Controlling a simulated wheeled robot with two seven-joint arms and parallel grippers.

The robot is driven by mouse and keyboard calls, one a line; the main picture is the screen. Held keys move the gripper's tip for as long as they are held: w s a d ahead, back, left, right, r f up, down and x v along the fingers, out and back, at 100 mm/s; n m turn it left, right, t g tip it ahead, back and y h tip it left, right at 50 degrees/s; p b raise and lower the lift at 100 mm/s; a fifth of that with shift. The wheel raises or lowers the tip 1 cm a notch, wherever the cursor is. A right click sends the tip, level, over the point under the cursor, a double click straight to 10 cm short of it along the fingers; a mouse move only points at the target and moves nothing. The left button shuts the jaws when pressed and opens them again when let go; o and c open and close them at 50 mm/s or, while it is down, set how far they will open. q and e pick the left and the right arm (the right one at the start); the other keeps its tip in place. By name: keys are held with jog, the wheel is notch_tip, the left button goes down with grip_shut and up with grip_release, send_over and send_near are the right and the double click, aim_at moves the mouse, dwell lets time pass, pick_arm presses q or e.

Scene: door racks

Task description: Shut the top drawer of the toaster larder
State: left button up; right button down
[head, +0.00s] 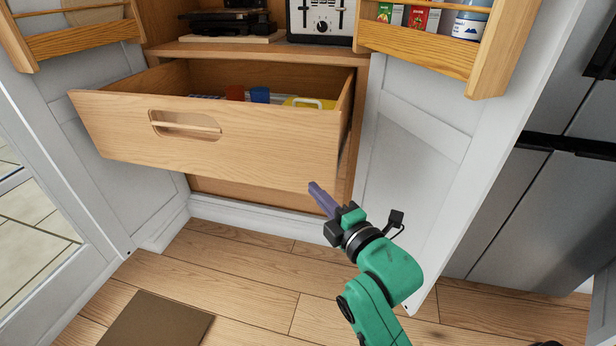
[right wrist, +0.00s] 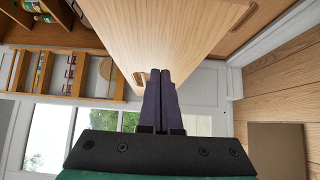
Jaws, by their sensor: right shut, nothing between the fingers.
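The wooden top drawer (head: 240,140) stands pulled out of the larder (head: 270,53), with an oval cut-out handle (head: 185,125) in its front. Inside the drawer are blue, red and yellow items. My right gripper (head: 314,188) is shut and empty, at the lower right corner of the drawer front. In the right wrist view the shut fingers (right wrist: 160,90) point toward the drawer's wood panel (right wrist: 160,35); I cannot tell whether they touch it. My left gripper is not in view.
A toaster (head: 321,20) stands on the shelf above the drawer. The white larder doors (head: 415,140) are open on both sides, with wooden racks (head: 420,48) on them. A fridge (head: 550,210) is at the right. A brown mat (head: 155,320) lies on the otherwise clear floor.

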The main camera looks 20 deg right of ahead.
aim_at(300, 159)
jog(key=w, duration=0.5)
jog(key=w+d, duration=0.1)
jog(key=w, duration=0.2)
jog(key=shift+w+b, duration=0.25)
jog(key=shift+b, duration=0.05)
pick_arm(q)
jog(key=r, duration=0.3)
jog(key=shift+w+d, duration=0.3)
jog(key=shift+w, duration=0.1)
pick_arm(e)
jog(key=shift+w+d, duration=0.2)
jog(key=shift+w, duration=0.1)
jog(key=shift+w, duration=0.1)
